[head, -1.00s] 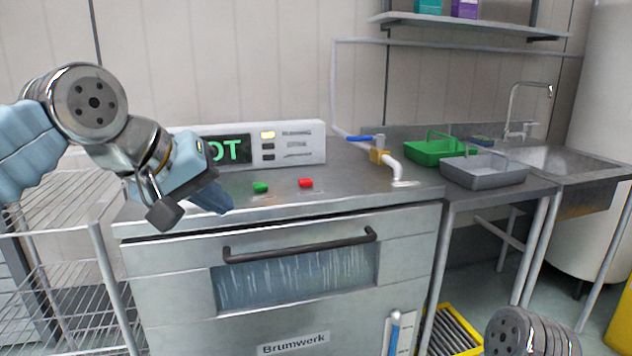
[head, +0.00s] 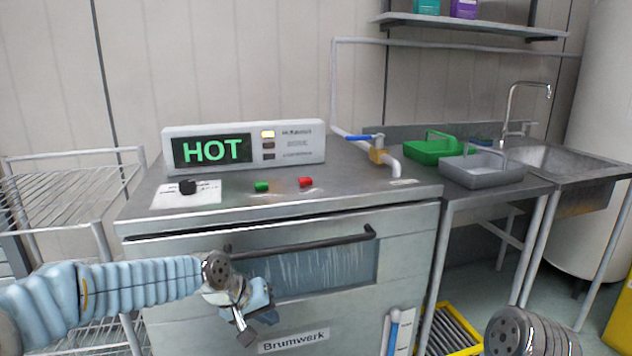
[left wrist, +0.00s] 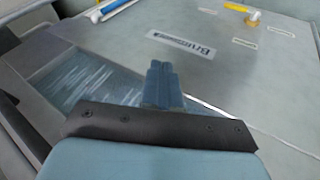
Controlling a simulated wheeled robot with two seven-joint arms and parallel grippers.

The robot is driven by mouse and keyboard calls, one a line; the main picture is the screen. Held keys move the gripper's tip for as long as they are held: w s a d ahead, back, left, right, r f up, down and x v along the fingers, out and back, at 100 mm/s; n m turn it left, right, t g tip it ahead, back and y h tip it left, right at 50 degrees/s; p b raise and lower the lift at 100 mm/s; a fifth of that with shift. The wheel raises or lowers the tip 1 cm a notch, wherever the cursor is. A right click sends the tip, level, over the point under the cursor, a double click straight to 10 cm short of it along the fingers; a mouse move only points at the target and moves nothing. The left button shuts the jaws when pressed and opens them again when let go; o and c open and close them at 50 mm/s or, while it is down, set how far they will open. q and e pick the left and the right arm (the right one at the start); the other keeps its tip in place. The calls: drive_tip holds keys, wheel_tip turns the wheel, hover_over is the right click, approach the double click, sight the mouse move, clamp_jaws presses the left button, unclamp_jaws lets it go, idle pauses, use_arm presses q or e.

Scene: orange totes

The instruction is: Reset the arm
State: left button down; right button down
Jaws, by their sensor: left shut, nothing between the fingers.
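My left gripper (head: 258,318) is in front of the steel machine's front door, below its dark bar handle (head: 300,243). In the left wrist view the fingers (left wrist: 163,84) are pressed together with nothing between them, over the machine's front with its window and Brumwerk label (left wrist: 181,43). My left arm reaches in low from the left in the head view. Of my right arm only a grey ribbed part shows at the bottom right; its gripper is out of view.
The machine's top carries a display (head: 212,150) reading HOT, a black knob (head: 188,187), a green button (head: 262,187) and a red button (head: 305,182). A wire rack (head: 70,200) stands left. A green basket (head: 432,150) and a grey basket (head: 482,170) stand by the sink.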

use_arm(q)
drive_tip(key=s+f+g, duration=0.2)
drive_tip(key=s+f, duration=0.2)
drive_tip(key=f, duration=1.2)
drive_tip(key=s+f+g, duration=0.2)
drive_tip(key=s+f, duration=1.8)
drive_tip(key=shift+s+a+y, duration=0.35)
drive_tip(key=shift+s+y, duration=0.05)
